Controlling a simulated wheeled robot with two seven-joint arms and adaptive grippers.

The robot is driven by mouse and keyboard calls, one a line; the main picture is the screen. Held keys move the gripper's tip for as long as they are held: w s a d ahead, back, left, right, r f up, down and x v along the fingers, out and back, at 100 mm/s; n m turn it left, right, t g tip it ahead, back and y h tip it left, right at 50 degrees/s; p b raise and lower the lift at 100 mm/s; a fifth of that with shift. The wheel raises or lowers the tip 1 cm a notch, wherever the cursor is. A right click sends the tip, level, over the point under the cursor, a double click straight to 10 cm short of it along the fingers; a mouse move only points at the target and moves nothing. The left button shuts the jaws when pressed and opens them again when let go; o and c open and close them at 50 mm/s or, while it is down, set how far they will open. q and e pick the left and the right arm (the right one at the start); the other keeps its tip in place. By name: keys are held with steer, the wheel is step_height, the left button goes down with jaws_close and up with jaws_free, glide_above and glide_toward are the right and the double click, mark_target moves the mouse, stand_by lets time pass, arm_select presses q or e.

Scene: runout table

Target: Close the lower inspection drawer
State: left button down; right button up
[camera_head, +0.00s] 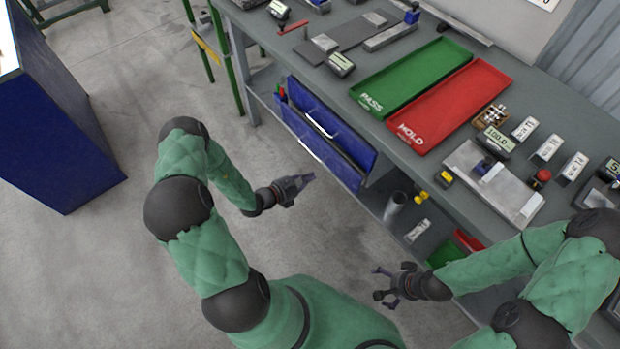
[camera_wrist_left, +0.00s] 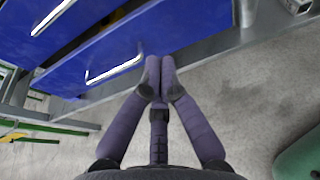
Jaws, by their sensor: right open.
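The blue drawer unit hangs under the workbench. In the head view, the lower drawer's blue front (camera_head: 338,168) stands further out than the upper drawer's front (camera_head: 345,133). Each has a pale bar handle. In the left wrist view, the lower front (camera_wrist_left: 100,50) and its handle (camera_wrist_left: 115,69) lie just beyond my left fingertips. My left gripper (camera_head: 308,178) is shut with nothing between its fingers; its tips (camera_wrist_left: 160,65) overlap the lower front's edge in the wrist view. I cannot tell whether they touch. My right gripper (camera_head: 377,283) is open and empty, below the bench's front edge.
The workbench top (camera_head: 398,140) carries a green PASS tray (camera_head: 410,76), a red HOLD tray (camera_head: 455,104), gauges and blocks. A lower shelf (camera_head: 400,228) holds a metal cylinder (camera_head: 394,207) and small items. A blue cabinet (camera_head: 60,130) stands left. The floor between is clear.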

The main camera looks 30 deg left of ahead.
arm_select(q)
steer(key=b, duration=0.3)
glide_toward(339, 158)
steer(key=w+d+f, duration=0.2)
steer(key=w+f, duration=0.1)
steer(key=shift+w+f, duration=0.25)
steer(key=shift+w+d, duration=0.25)
steer(key=shift+w, duration=0.5)
steer(key=w, duration=0.1)
steer(key=w+d, duration=0.1)
steer(key=w, duration=0.1)
steer(key=w+d, duration=0.1)
steer(key=shift+w+b, duration=0.3)
steer(key=shift+b, duration=0.1)
steer(key=shift+a+r, duration=0.1)
steer(key=shift+r, duration=0.05)
